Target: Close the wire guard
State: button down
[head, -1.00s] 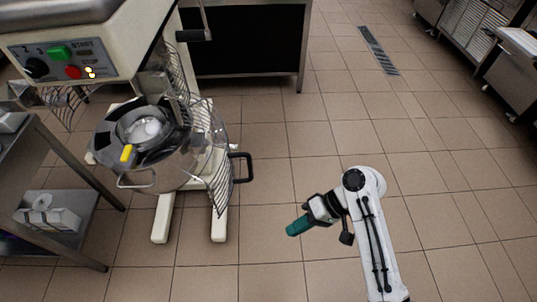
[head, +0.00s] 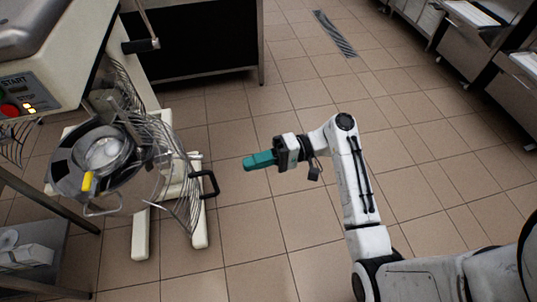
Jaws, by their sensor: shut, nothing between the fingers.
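The wire guard (head: 183,196) is a curved grey wire cage on the mixer at the left. It stands swung out to the right side of the bowl, with a black handle (head: 212,184) at its right edge. The bowl (head: 62,178) sits below the mixer head with a yellow-tipped tool in it. My gripper (head: 246,163), with teal fingers, is shut and empty. It is to the right of the black handle, a short gap away, and points left toward it. The inner side of the guard is partly hidden by its own wires.
The mixer's control panel (head: 22,97) is at the upper left. A steel table (head: 35,200) stands at the lower left. The mixer's cream feet (head: 140,235) reach out on the floor. A dark cabinet (head: 200,45) is behind. The tiled floor is clear around my arm.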

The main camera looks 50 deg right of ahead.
jog(key=a+p, duration=0.1)
jog(key=a, duration=0.6)
jog(key=shift+w+p, duration=0.3)
jog(key=shift+p, duration=0.05)
jog(key=shift+a, duration=0.15)
